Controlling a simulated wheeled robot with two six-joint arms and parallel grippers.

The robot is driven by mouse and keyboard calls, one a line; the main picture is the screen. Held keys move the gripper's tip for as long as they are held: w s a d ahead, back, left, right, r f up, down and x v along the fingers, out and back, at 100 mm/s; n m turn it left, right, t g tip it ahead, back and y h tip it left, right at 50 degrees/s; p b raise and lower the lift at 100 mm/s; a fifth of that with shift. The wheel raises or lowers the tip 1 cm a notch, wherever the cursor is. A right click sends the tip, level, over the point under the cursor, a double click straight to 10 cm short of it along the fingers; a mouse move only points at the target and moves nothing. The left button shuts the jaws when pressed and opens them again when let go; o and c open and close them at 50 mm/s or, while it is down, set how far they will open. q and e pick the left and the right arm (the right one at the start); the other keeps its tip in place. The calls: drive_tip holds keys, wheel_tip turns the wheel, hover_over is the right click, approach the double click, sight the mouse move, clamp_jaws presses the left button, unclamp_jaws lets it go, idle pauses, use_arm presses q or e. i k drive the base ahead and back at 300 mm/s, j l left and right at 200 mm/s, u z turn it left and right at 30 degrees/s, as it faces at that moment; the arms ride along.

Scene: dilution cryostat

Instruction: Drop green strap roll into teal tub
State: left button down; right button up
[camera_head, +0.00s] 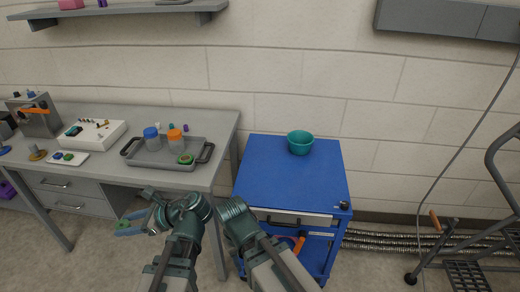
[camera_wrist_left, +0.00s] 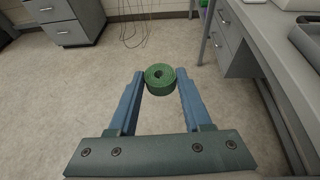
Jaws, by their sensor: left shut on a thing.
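My left gripper (camera_head: 124,225) is in the lower left of the head view, in front of the grey bench and above the floor. In the left wrist view its blue fingers are shut on the green strap roll (camera_wrist_left: 160,79), a coiled green band held between the fingertips. In the head view the roll is small and hard to make out at the fingertips. The teal tub (camera_head: 300,144) stands on the back part of the blue cart's top, to the right of and well away from the left gripper. My right gripper is not visible; only part of that arm shows.
The blue cart (camera_head: 281,180) has a mostly bare top with a small dark knob at its front right corner. The grey bench holds a tray (camera_head: 155,160) with jars and a green item. A wheeled step ladder (camera_head: 466,270) stands at right.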

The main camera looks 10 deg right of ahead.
sight(296, 150)
drive_tip(key=z, duration=0.9)
drive_tip(key=i+l+z, duration=0.25)
drive_tip(key=i, duration=0.2)
drive_tip(key=i+l, duration=0.15)
drive_tip(key=i, duration=0.2)
drive_tip(key=i+l, duration=0.15)
drive_tip(key=i, duration=0.2)
